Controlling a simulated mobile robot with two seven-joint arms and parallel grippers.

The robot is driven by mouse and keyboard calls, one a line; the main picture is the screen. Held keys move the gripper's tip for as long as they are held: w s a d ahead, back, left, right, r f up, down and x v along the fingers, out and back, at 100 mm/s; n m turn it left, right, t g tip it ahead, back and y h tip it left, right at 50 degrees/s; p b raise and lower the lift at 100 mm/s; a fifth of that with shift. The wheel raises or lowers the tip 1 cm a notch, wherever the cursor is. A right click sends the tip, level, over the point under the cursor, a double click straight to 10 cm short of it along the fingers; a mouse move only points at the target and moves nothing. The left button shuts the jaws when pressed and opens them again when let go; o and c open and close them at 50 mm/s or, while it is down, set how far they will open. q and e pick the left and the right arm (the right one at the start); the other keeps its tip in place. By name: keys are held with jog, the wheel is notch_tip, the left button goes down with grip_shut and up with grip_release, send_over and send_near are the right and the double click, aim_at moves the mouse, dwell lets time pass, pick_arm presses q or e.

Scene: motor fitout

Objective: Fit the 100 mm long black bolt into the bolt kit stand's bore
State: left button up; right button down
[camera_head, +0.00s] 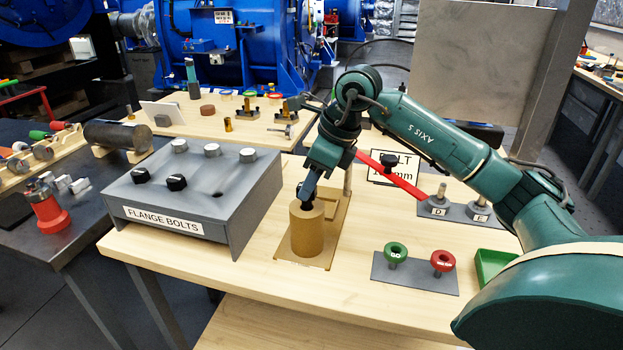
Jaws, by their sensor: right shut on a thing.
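The grey stand labelled FLANGE BOLTS (222,215) is on the left of the wooden table. It holds silver bolts at the back and black bolts (176,183) in front. A dark spot that looks like an empty bore (217,194) shows on its top. My right gripper (307,198) points down at the top of a brass-coloured cylinder (308,236), shut on a small dark thing there. I cannot tell whether this is the long black bolt; its lower part is hidden. Another black bolt head (389,160) shows by a BOLT card. My left gripper is not in view.
The cylinder stands on a tan plate (327,255) with a post. Green (395,251) and red (442,260) rings stand on a grey plate to the right. The front table strip is clear.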

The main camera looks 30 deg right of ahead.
jog(key=shift+f+b, duration=0.95)
jog(key=shift+f, duration=0.35)
dwell(0.4)
jog(key=c, duration=0.9)
grip_release()
jog(key=v, duration=1.3)
jog(key=shift+d+r+p, duration=0.1)
jog(key=shift+p, duration=0.2)
